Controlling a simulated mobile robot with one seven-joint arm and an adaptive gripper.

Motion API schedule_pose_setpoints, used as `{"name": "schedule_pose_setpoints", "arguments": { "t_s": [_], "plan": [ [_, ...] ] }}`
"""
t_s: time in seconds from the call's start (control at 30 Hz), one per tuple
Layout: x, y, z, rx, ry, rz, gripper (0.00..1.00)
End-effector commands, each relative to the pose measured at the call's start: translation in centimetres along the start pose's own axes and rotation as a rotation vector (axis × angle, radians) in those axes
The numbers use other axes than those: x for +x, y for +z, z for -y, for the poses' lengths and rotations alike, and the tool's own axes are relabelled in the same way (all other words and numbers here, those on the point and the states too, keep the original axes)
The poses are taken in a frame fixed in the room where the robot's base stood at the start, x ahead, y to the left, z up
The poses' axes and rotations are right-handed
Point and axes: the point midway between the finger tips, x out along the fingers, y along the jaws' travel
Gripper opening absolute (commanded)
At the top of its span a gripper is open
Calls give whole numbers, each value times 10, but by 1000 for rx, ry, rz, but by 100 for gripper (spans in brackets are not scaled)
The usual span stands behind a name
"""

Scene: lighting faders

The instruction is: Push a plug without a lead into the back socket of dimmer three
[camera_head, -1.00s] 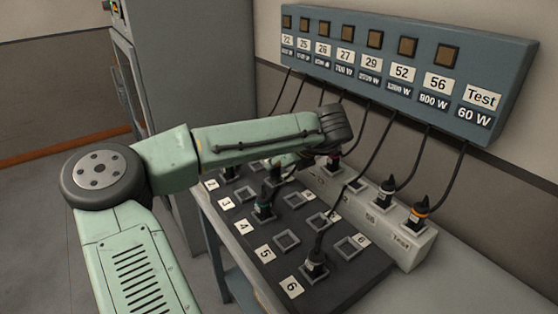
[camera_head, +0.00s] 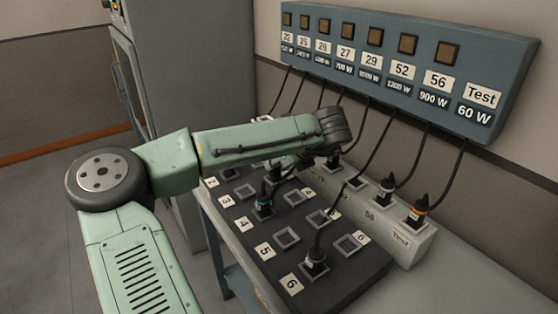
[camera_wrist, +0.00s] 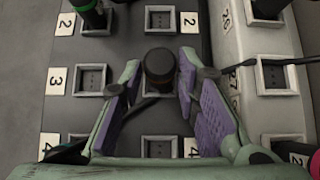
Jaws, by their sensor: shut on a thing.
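In the wrist view a black plug (camera_wrist: 159,68) stands between the purple-padded fingers of my gripper (camera_wrist: 160,60), which is shut on it. I see the plug from above, over the right-hand column in the row of label 3 (camera_wrist: 58,81). It hides the back socket of dimmer three, so I cannot tell whether it is seated. A dark strip shows beside it; I cannot tell whether that is a lead. The front socket of dimmer three (camera_wrist: 92,80) is empty. In the head view my arm hides most of the gripper and the held plug.
Empty back sockets of dimmers two (camera_wrist: 160,20) and four (camera_wrist: 159,147) flank the plug. A green-banded plug (camera_wrist: 91,14) stands front left. The pale socket rail (camera_wrist: 231,45) runs close on the right. Leads hang from the blue panel (camera_head: 400,60) in the head view.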

Motion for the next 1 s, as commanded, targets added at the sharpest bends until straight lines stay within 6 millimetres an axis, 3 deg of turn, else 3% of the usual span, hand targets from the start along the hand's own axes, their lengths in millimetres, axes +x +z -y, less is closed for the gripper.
{"name": "schedule_pose_setpoints", "arguments": {
  "t_s": [1.0],
  "plan": [
    [7, -7, 0, 0, -1, 0, 0]
  ]
}}
